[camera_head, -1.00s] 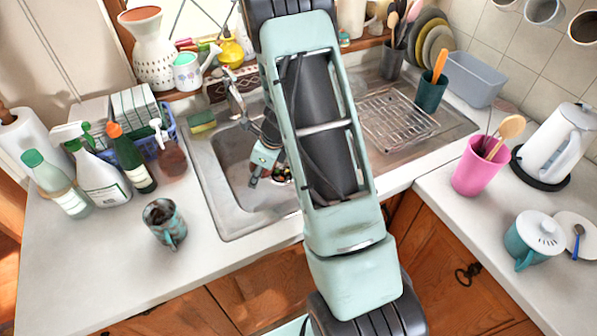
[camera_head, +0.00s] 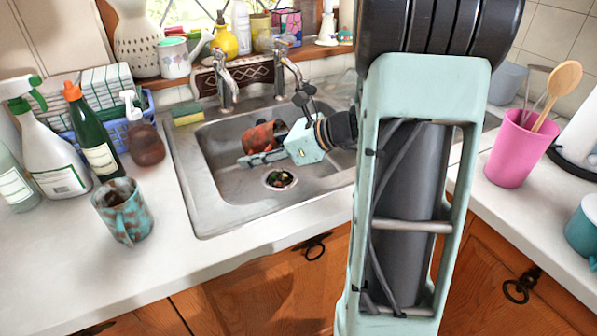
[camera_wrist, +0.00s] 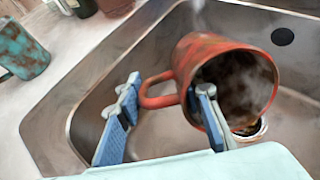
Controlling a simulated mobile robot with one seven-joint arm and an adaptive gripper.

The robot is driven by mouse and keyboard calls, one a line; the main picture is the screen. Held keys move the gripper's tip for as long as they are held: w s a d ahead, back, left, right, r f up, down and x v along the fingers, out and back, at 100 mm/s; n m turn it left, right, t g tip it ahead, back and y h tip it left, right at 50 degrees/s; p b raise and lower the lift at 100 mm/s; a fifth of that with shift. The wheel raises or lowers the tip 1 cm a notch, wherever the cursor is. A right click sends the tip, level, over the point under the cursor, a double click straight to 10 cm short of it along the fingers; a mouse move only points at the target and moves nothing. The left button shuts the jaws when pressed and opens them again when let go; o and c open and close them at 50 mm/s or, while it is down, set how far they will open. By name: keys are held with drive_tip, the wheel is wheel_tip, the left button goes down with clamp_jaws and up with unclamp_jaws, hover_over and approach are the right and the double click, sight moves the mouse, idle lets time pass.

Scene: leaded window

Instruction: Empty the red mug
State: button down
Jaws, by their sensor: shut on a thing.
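The red mug (camera_head: 264,136) is tipped well over on its side in the sink area, its red paint worn with dark patches. In the wrist view the mug (camera_wrist: 192,60) shows its mouth facing right and toward the camera, with a dark brown inside. Its handle lies between the fingers of my gripper (camera_wrist: 165,97), which is shut on the mug, one finger against its side near the mouth. In the head view my gripper (camera_head: 262,155) comes in from the right. Whether liquid remains inside is unclear.
The steel sink (camera_head: 225,190) has a drain (camera_head: 280,180) with colourful scraps. Two taps stand behind it. A teal-brown mug (camera_head: 122,212) stands on the left counter, near bottles (camera_head: 97,140). A pink cup (camera_head: 517,150) with utensils stands at right.

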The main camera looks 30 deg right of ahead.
sight(263, 144)
drive_tip(key=shift+r+t+y+b, duration=0.4)
drive_tip(key=shift+t+y+b, duration=0.1)
drive_tip(key=shift+b, duration=0.95)
drive_tip(key=shift+d+r+b, duration=0.1)
drive_tip(key=shift+b, duration=0.25)
drive_tip(key=shift+s+d+r+t+y+b, duration=0.1)
drive_tip(key=shift+s+d+t+y+b, duration=0.25)
drive_tip(key=shift+b, duration=0.35)
drive_tip(key=shift+s+d+r+t+y+b, duration=0.25)
drive_tip(key=shift+t+y+b, duration=0.2)
drive_tip(key=shift+b, duration=0.75)
drive_tip(key=shift+r, duration=0.55)
drive_tip(key=shift+s+d+r+t+y+b, duration=0.15)
drive_tip(key=shift+r+t+y+b, duration=0.1)
drive_tip(key=shift+r+t+y, duration=0.45)
drive_tip(key=shift+s+d+r+t+y+b, duration=0.15)
drive_tip(key=shift+r+t+y, duration=0.25)
drive_tip(key=shift+r, duration=0.5)
